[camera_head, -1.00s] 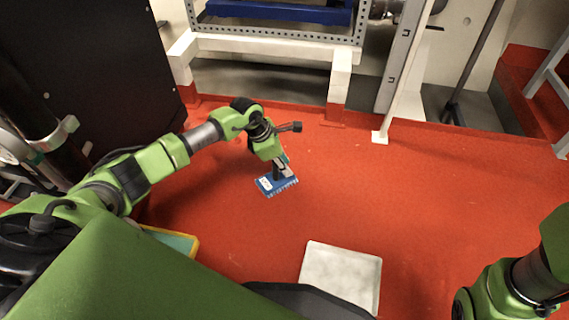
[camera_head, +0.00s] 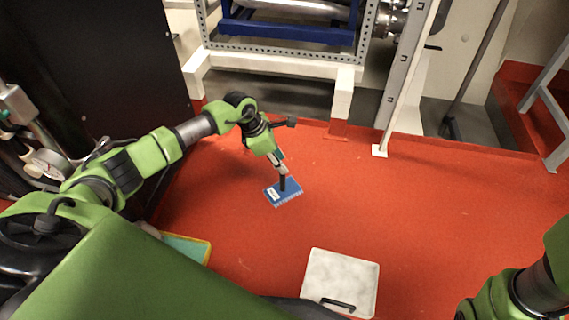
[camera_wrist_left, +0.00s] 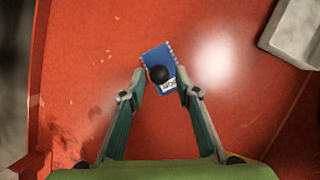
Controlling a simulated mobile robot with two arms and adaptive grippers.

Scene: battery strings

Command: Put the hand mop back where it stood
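The hand mop has a flat blue head (camera_head: 283,192) with a white label and an upright black handle (camera_head: 283,184). It appears to stand on the red floor. In the left wrist view its blue head (camera_wrist_left: 157,57) and the round black handle end (camera_wrist_left: 158,74) show between the fingertips. My left gripper (camera_head: 281,169) is above the mop at the handle's upper end. In the wrist view, my left gripper (camera_wrist_left: 159,76) has its fingers apart, with a gap on each side of the handle end. My right gripper is out of view.
A yellow-rimmed tray (camera_head: 207,252) is partly hidden by my body. A white frame and post (camera_head: 379,151) stand behind. Red floor (camera_head: 440,220) to the right is clear.

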